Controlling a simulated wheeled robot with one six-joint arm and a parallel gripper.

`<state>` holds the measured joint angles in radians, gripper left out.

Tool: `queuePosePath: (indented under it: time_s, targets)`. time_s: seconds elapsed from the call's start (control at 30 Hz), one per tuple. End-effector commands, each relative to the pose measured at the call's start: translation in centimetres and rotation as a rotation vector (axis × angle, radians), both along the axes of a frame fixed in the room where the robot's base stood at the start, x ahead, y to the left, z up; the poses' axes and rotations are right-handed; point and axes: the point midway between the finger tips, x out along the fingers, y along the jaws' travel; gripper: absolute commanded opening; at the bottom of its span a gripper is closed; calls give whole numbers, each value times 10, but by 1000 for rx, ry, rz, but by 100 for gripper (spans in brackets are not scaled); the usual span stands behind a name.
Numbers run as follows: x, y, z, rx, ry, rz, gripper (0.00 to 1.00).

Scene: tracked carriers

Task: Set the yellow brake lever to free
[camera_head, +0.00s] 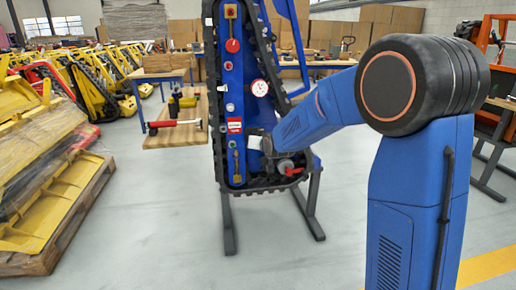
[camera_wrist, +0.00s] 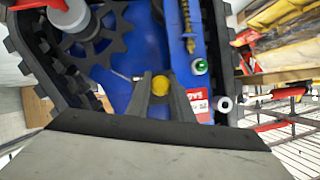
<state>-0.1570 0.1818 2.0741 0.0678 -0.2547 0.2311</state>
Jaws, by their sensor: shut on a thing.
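The yellow brake lever shows in the wrist view only as a round yellow knob (camera_wrist: 160,86) in front of the blue panel of the tracked carrier. My gripper (camera_wrist: 160,79) has its two dark fingers on either side of the knob, shut on it. The rest of the lever is hidden by the fingers, so its setting cannot be read. In the head view my gripper (camera_head: 266,146) is at the lower right part of the carrier (camera_head: 233,100), which stands upright inside its black track. The knob cannot be made out there.
Near my fingers in the wrist view are a toothed wheel (camera_wrist: 98,45), a green button (camera_wrist: 200,67) and a red label (camera_wrist: 201,104). A gauge (camera_head: 260,88) and red knob (camera_head: 232,46) sit higher on the carrier. A workbench (camera_head: 175,135) stands left; yellow parts (camera_head: 45,185) lie on a pallet.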

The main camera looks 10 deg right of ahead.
Motion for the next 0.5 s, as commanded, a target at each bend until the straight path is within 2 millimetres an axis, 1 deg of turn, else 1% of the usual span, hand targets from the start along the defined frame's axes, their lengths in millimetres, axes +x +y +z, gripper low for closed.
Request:
queuePosePath:
  time_s: [0.17,0.5]
  targets:
    - [0,0,7,1,54,0,0]
    - [1,0,11,0,118,0,0]
